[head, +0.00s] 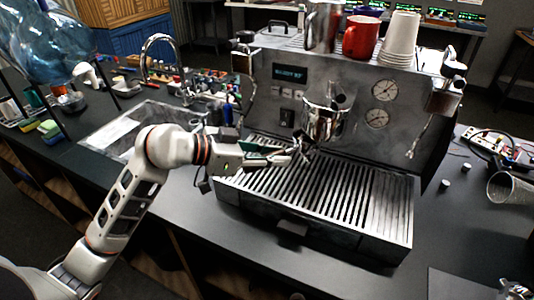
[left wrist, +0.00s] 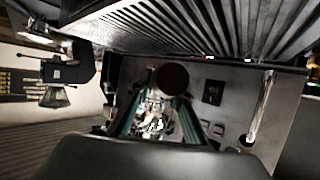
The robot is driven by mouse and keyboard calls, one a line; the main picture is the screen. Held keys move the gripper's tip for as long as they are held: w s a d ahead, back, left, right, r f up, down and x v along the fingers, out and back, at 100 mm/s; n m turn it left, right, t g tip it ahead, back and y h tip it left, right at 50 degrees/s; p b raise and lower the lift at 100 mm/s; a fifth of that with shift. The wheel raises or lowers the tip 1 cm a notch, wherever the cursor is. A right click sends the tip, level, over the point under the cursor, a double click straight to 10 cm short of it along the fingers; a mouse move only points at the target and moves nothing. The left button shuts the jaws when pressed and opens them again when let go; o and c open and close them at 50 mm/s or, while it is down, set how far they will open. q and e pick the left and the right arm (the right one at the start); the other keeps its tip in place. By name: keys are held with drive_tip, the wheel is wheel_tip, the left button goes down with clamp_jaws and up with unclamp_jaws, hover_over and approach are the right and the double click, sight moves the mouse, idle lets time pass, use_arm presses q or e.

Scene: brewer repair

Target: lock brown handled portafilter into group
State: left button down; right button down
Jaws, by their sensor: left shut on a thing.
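The espresso machine (head: 345,85) stands on the dark counter, with its shiny metal group (head: 325,120) at the middle of its front. My left gripper (head: 300,150) is just below and left of the group, above the drip tray. In the left wrist view, a round dark brown end, seemingly of the portafilter handle (left wrist: 172,77), shows between the two green-edged fingers. My left gripper (left wrist: 160,112) is shut on it. The portafilter's basket is not clearly visible, so I cannot tell how it sits in the group. My right gripper is not in view.
The slatted drip tray (head: 385,215) spreads below the gripper. A red mug (head: 362,37), a steel pitcher (head: 323,25) and stacked white cups (head: 401,38) stand on the machine. A sink (head: 110,125) lies left, and a clear glass (head: 508,187) lies right.

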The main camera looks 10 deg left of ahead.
sight(295, 140)
use_arm(q)
drive_tip(key=shift+w+d, duration=0.65)
drive_tip(key=shift+d, duration=0.2)
drive_tip(key=shift+w+d, duration=0.6)
drive_tip(key=shift+d, duration=0.2)
drive_tip(key=shift+r, duration=1.75)
idle(3.4)
idle(0.5)
drive_tip(key=shift+s+d+n+t+y, duration=0.45)
drive_tip(key=shift+n+t+y, duration=0.15)
drive_tip(key=shift+n+t, duration=0.1)
drive_tip(key=shift+a, duration=0.15)
